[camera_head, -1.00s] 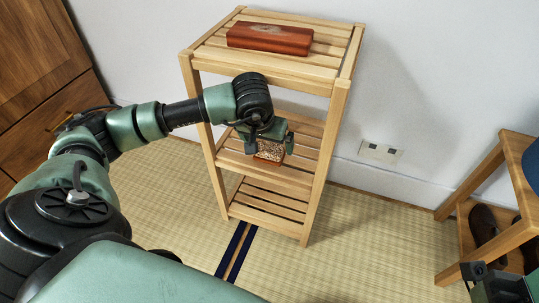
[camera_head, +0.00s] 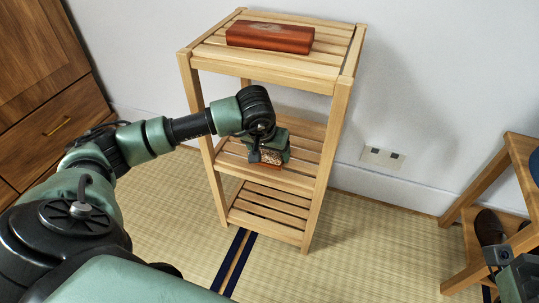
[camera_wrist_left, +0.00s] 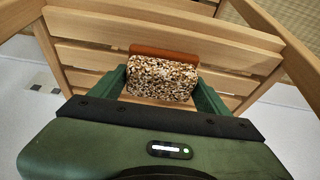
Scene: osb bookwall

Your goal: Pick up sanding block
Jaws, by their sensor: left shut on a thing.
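The sanding block (camera_head: 271,157) has a speckled grainy face and sits at the middle shelf of the wooden stand. My left gripper (camera_head: 268,152) is shut on it, fingers on two opposite sides. In the left wrist view the block (camera_wrist_left: 162,79) lies between the green fingers of the left gripper (camera_wrist_left: 165,88). A reddish-brown strip shows along the block's far edge; I cannot tell whether it is part of the block. Whether the block touches the slats is hidden. Part of my right gripper (camera_head: 512,272) shows at the lower right edge; its fingers are unclear.
The slatted wooden stand (camera_head: 343,95) has a reddish-brown box (camera_head: 270,38) on its top shelf. Its bottom shelf (camera_head: 268,210) is empty. A second wooden rack (camera_head: 475,190) with dark shoes stands at right. A wooden cabinet (camera_head: 45,90) is at left.

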